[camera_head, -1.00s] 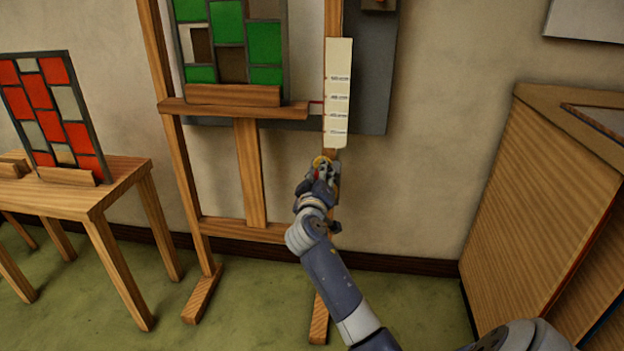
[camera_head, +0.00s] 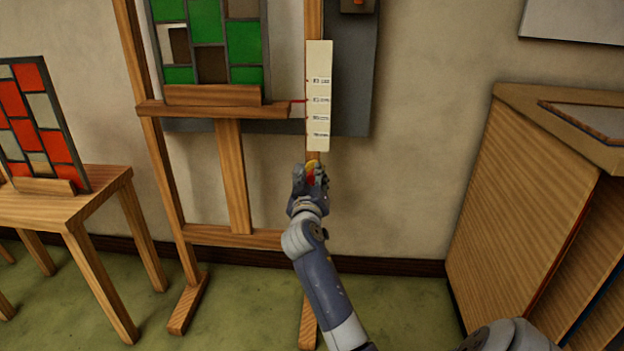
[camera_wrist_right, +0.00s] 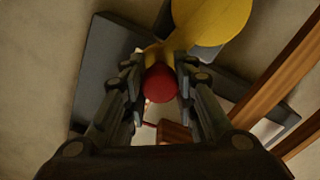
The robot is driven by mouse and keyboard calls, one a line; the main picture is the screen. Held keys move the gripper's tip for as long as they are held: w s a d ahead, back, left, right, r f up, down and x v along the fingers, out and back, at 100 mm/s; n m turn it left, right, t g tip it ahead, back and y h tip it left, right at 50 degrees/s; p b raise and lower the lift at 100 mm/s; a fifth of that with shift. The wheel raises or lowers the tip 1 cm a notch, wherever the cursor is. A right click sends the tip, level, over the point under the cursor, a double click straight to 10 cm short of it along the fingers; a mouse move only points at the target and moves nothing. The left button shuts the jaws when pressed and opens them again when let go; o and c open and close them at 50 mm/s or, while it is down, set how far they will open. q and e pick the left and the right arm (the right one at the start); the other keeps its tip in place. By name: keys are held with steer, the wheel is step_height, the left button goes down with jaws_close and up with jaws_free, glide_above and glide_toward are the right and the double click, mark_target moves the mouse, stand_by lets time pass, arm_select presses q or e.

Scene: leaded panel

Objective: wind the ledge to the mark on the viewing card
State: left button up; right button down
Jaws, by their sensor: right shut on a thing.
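The wooden ledge (camera_head: 215,110) crosses the easel and carries a green, brown and pale leaded panel (camera_head: 208,45). A red pointer (camera_head: 298,101) at its right end reaches the pale viewing card (camera_head: 319,60), close to the second printed line from the top. The lettering is too small to read. My right gripper (camera_head: 311,176) is just below the card, at a yellow crank (camera_wrist_right: 212,18). In the wrist view its fingers are shut on the crank's round red knob (camera_wrist_right: 160,83). My left gripper is out of view.
A wooden table (camera_head: 75,205) at the left holds a red and pale leaded panel (camera_head: 40,125). A wooden cabinet (camera_head: 525,190) stands at the right. A dark grey board (camera_head: 352,90) is behind the easel. Green floor shows between easel and cabinet.

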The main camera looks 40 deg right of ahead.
steer(key=c, duration=1.5)
jaws_free()
steer(key=shift+s+d+r, duration=0.15)
steer(key=shift+d+r, duration=0.05)
steer(key=shift+d, duration=0.05)
steer(key=shift+o, duration=1.3)
steer(key=shift+s, duration=0.1)
steer(key=shift+f, duration=0.1)
steer(key=shift+s+a+f, duration=0.1)
steer(key=shift+s+a, duration=0.05)
steer(key=shift+a, duration=0.35)
steer(key=v, duration=1.1)
